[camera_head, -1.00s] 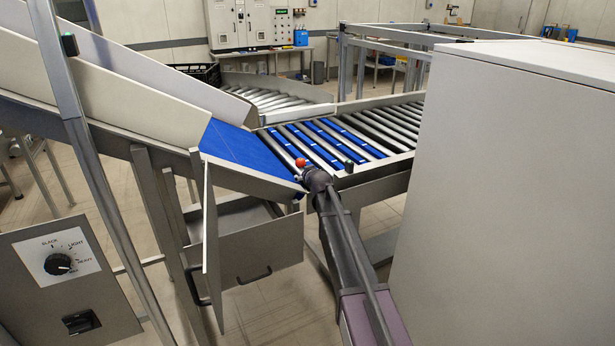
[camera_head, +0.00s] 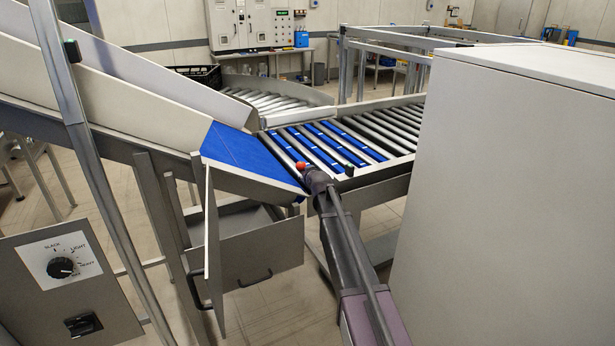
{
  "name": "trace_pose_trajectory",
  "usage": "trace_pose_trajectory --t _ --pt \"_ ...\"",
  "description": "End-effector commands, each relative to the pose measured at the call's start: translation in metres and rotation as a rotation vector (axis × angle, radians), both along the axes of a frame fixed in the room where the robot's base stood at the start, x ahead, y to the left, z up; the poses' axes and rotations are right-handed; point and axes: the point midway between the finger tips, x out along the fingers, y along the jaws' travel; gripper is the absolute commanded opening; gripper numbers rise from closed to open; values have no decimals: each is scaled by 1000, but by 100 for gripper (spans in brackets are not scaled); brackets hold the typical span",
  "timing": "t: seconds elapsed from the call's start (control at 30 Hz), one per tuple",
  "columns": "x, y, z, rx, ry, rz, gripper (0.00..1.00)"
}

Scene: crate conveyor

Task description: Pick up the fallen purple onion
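I see no purple onion in the head view. My arm reaches up from the bottom edge to a dark joint just in front of the conveyor's near edge. My gripper cannot be made out; anything beyond that joint is hidden behind the arm. A small red-orange object (camera_head: 301,166) shows just left of the joint, partly covered by it; I cannot tell what it is.
A roller conveyor (camera_head: 402,160) with blue strips lies ahead, joined by a blue sloping belt (camera_head: 240,152). An open metal drawer (camera_head: 262,252) hangs below it. A large pale cabinet (camera_head: 520,180) blocks the right. A dial panel (camera_head: 70,280) stands at left. Some floor is clear below.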

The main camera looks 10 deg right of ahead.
Motion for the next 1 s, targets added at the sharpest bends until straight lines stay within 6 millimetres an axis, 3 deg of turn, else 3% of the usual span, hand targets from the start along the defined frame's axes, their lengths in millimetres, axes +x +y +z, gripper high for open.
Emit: trace_pose_trajectory --t 0.3,0.7,1.0 --pt "-2 0 30 0 0 0 19" --pt "-98 19 34 0 -1 1 19" --pt "-143 29 38 0 0 0 19"
